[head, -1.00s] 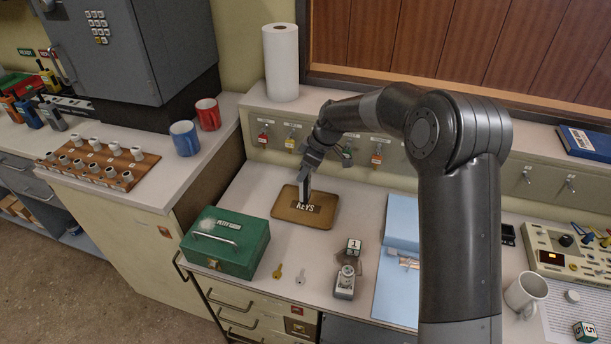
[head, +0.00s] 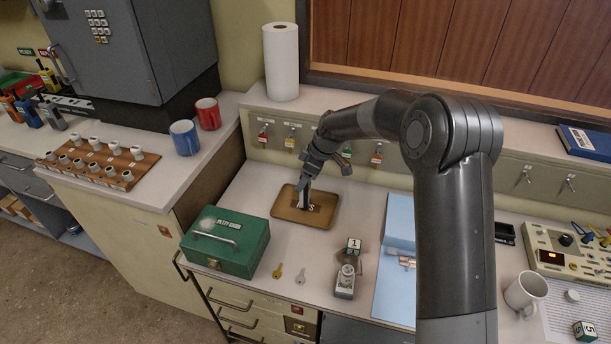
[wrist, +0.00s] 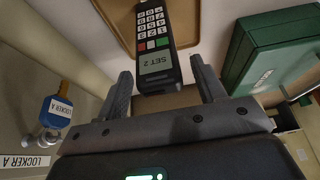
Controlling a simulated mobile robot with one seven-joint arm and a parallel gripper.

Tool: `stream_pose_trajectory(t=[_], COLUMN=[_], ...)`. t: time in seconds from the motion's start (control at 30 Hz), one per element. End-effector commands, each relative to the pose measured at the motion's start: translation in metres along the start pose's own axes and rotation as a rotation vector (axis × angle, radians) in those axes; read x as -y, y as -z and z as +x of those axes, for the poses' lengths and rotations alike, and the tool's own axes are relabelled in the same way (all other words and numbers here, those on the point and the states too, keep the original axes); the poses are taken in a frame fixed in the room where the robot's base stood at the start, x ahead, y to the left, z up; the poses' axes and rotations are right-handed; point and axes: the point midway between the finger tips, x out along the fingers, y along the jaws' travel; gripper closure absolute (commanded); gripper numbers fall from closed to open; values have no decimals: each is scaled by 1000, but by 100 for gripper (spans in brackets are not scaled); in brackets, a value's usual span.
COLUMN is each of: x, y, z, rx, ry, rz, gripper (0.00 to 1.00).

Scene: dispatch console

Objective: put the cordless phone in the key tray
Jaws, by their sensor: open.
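The cordless phone is dark, with a keypad and a "SET 2" screen; it shows in the wrist view (wrist: 155,62). Its screen end is nearest my gripper (wrist: 163,88), between the two fingers, with a gap on each side. My gripper is open. In the head view my gripper (head: 305,183) points down over the brown key tray (head: 284,207), and the dark phone (head: 304,200) partly covers the "KEYS" label. The tray's rim shows behind the phone in the wrist view (wrist: 112,26). I cannot tell whether the phone is resting on the tray floor.
A green cash box (head: 238,252) stands left of the tray. Key hooks (head: 290,138) line the panel behind.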

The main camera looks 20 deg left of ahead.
Motion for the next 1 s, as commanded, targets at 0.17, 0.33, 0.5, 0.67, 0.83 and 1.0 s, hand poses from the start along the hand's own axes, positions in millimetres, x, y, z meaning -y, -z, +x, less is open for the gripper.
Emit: stream_pose_trajectory(t=[0.17,0.33,0.5,0.67,0.83,1.0], x=[0,-1,-1,-1,0,0], y=[1,1,1,1,1,1], z=[-8,-39,-77,-104,-120,-123], rx=[0,-1,-2,-1,0,0], ry=[-1,-4,-3,-3,0,1], rz=[0,1,1,1,0,0], gripper=[37,37,37,37,37,37])
